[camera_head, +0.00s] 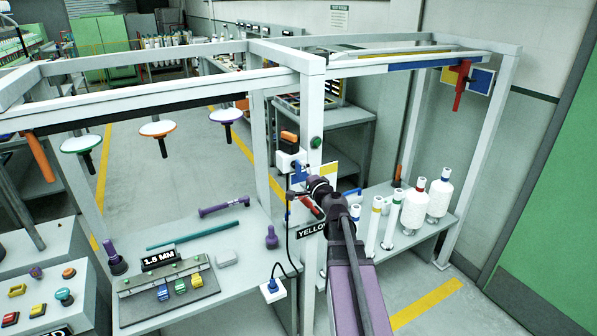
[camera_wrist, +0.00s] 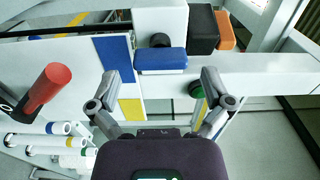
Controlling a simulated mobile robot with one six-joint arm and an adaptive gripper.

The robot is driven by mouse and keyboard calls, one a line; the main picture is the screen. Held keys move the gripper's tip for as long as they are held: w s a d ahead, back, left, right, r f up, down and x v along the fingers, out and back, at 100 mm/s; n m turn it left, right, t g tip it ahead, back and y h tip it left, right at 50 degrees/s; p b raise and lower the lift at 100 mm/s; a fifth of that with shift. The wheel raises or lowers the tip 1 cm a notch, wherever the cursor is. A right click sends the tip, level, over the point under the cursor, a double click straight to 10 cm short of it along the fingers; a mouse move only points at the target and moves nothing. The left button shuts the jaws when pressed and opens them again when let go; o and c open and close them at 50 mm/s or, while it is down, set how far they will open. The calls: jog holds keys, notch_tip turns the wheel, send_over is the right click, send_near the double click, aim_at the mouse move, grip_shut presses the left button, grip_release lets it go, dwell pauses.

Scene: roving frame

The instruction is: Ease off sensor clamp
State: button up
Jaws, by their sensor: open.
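A white box (camera_head: 288,162) with a blue block (camera_wrist: 161,60) on its near face is fixed to the frame's corner post (camera_head: 312,105). A black block (camera_wrist: 203,29) and an orange block (camera_wrist: 225,31) sit beside the white box. This looks like the sensor clamp, though no label on it can be read. My gripper (camera_wrist: 160,76) is open, with its fingers spread on either side of the blue block and no contact visible. In the head view my gripper (camera_head: 301,187) is just below the box, partly hidden by my arm.
A green button (camera_wrist: 197,89) is on the post near the right finger. A red handle (camera_wrist: 50,84) sticks out on the left in the wrist view. White cylinders (camera_head: 413,207) stand on the right shelf. The left bench (camera_head: 200,240) holds purple tools and a label block.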

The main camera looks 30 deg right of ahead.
jog(key=s, duration=0.8)
jog(key=shift+s+d, duration=0.15)
jog(key=shift+s, duration=0.05)
dwell(0.3)
jog(key=s+a+f+n+g+y+b, duration=0.1)
jog(key=a+f+n+g+y, duration=0.25)
jog(key=a+f+n, duration=0.45)
jog(key=s+a+f+n+g+y+b, duration=0.1)
jog(key=a+f+n+g+y, duration=0.3)
jog(key=a, duration=0.7)
jog(key=s+a+f+n+g+h+b, duration=0.2)
jog(key=s+a+f+n+g+h, duration=0.3)
jog(key=s+f+g+h, duration=0.3)
jog(key=shift+s+f+g+b, duration=0.3)
jog(key=shift+s+f+g, duration=0.95)
jog(key=shift+s+f, duration=0.5)
jog(key=shift+s+r, duration=0.1)
jog(key=shift+r, duration=0.05)
jog(key=c, duration=0.6)
